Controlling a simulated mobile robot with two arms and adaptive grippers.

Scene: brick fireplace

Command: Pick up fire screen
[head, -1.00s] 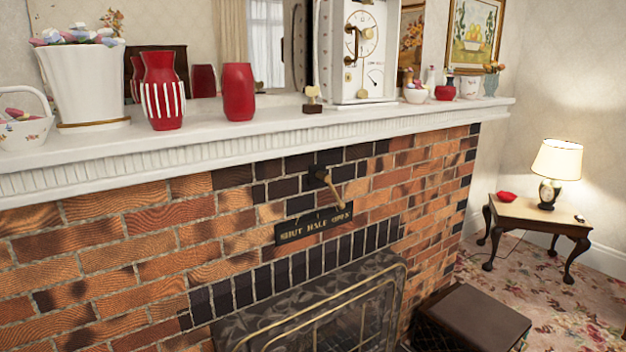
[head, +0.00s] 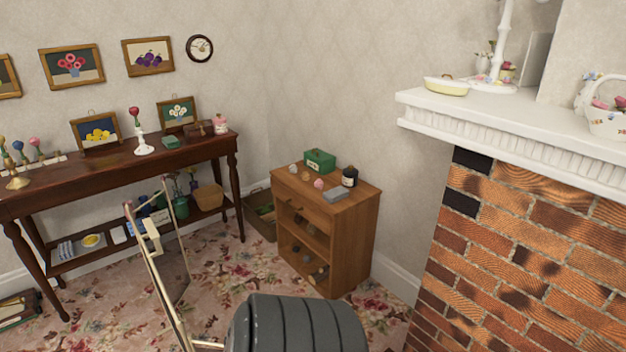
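A brass-framed panel, which looks like the fire screen (head: 172,262), shows at the lower left of the head view. It is seen nearly edge-on and tilted, with a pale bracket or handle at its upper left. Its lower part runs out of the picture behind a dark grey ribbed part of my arm. What holds or supports it is hidden. Neither of my grippers shows.
A brown wooden cabinet (head: 325,232) stands in the corner with small items on top. A long dark side table (head: 110,160) stands along the wall. The brick fireplace (head: 520,265) with its white mantel (head: 510,140) is at right. Flowered carpet lies between.

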